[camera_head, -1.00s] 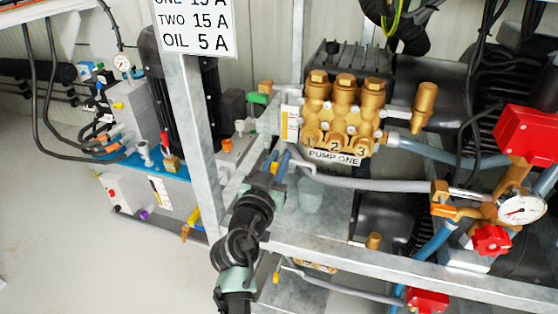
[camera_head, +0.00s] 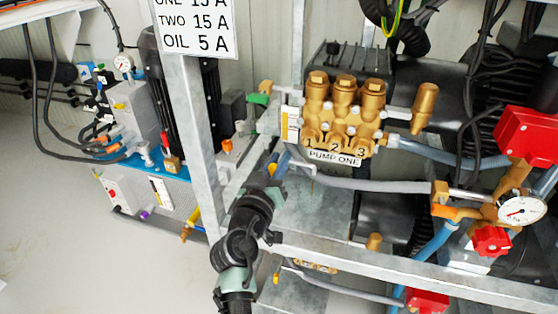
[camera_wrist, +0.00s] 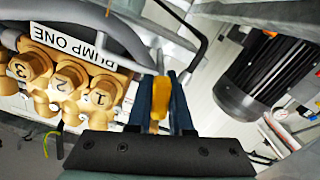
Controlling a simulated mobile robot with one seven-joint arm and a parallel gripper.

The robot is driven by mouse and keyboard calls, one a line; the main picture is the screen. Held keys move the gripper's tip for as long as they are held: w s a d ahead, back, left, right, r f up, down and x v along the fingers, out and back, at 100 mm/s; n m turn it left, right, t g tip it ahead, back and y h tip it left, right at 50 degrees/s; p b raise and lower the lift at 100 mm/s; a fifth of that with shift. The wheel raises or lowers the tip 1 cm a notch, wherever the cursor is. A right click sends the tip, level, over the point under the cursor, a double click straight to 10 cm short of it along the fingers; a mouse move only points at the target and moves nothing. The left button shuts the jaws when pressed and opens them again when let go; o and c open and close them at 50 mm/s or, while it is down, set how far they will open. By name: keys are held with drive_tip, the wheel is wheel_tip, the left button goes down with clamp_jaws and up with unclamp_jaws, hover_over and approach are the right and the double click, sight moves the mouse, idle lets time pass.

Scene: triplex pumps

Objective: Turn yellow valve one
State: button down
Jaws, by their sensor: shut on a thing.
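The yellow valve handle (camera_wrist: 160,98) stands upright in the middle of the wrist view. My gripper (camera_wrist: 160,105) has its two blue fingers on either side of the handle and is shut on it. In the head view my gripper (camera_head: 276,163) is at the left of pump one, by the end of the grey hose. A small bit of the yellow handle (camera_head: 272,170) shows there, mostly hidden by my fingers and wrist. The valve body below the handle is hidden.
Brass pump one (camera_head: 343,115) stands close to the right of my gripper. A metal frame post (camera_head: 190,140) is at the left, and a frame rail (camera_head: 380,262) runs below. A grey hose (camera_head: 370,185) passes nearby. The floor (camera_head: 60,230) at left is clear.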

drive_tip(key=shift+a+f+n, duration=0.1)
drive_tip(key=shift+n, duration=1.8)
drive_tip(key=c, duration=1.1)
unclamp_jaws()
drive_tip(key=shift+p, duration=0.3)
drive_tip(key=p+v, duration=0.2)
drive_tip(key=v, duration=1.1)
drive_tip(key=shift+p, duration=0.35)
